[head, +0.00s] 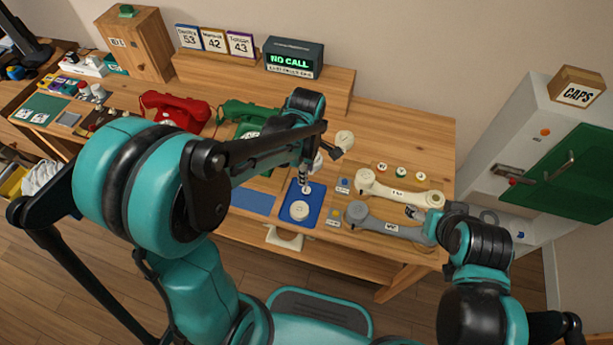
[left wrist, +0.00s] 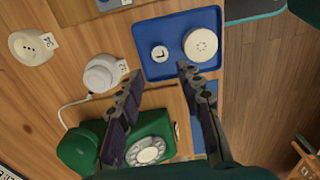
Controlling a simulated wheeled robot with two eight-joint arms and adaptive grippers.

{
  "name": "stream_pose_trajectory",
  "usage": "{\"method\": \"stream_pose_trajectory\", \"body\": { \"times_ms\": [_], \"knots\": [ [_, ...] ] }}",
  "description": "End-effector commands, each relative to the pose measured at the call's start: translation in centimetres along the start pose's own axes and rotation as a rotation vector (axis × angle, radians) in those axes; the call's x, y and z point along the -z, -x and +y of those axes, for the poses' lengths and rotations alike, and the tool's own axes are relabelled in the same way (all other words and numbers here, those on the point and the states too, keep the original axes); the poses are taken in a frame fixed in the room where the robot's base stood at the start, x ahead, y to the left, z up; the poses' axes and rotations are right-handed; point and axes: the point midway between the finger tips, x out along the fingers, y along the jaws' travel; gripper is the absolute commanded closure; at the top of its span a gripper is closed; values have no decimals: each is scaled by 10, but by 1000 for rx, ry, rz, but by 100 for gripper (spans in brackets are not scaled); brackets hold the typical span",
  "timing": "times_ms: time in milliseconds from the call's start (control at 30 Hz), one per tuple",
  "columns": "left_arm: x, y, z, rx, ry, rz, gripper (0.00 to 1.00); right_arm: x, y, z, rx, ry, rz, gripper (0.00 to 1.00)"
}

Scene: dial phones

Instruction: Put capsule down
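In the left wrist view, a small round white capsule marked with a dark L shape (left wrist: 160,54) lies flat on a blue tray (left wrist: 172,70). A larger white perforated capsule (left wrist: 200,44) lies beside it, and also shows on the tray in the head view (head: 299,210). My left gripper (left wrist: 154,82) is open, with nothing between its fingers, and points toward the tray. In the head view, my left gripper (head: 306,176) hangs just over the tray's far part, partly hiding the small capsule. My right gripper (head: 420,213) is by the grey handset's right end; its fingers are unclear.
A cream handset (head: 395,192) and a grey handset (head: 385,226) lie right of the tray. A green dial phone (left wrist: 150,148) is close to my left gripper. A white round part (left wrist: 102,74) and a cream round part (left wrist: 30,45) stand nearby.

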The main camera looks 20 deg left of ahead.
Motion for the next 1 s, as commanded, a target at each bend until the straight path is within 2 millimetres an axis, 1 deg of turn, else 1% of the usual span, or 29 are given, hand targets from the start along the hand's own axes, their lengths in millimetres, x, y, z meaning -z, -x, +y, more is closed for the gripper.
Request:
{"method": "stream_pose_trajectory", "body": {
  "times_ms": [33,100,267,367,467,567,600,700,800,900,1000],
  "knots": [
    [0,12,0,0,0,0,64,4,5,0,0,0,0,33],
    [0,22,0,0,0,0,64,6,8,0,0,0,0,33],
    [0,36,-1,-3,-7,0,64,8,11,0,0,0,0,33],
    [3,45,-6,-30,-74,-1,64,8,11,0,0,0,0,33],
    [9,61,-18,-97,-235,6,64,8,11,0,0,0,0,33],
    [17,81,-36,-194,-472,39,64,8,11,0,0,0,0,33],
    [20,88,-44,-235,-577,62,64,8,11,0,0,0,0,33],
    [28,101,-63,-328,-832,142,64,8,11,0,0,0,0,33],
    [34,109,-80,-400,-1067,244,64,8,11,0,0,0,0,33],
    [39,113,-92,-445,-1254,347,64,8,11,0,0,0,0,33],
    [42,114,-100,-468,-1384,429,64,8,11,0,0,0,0,33]
  ]
}}
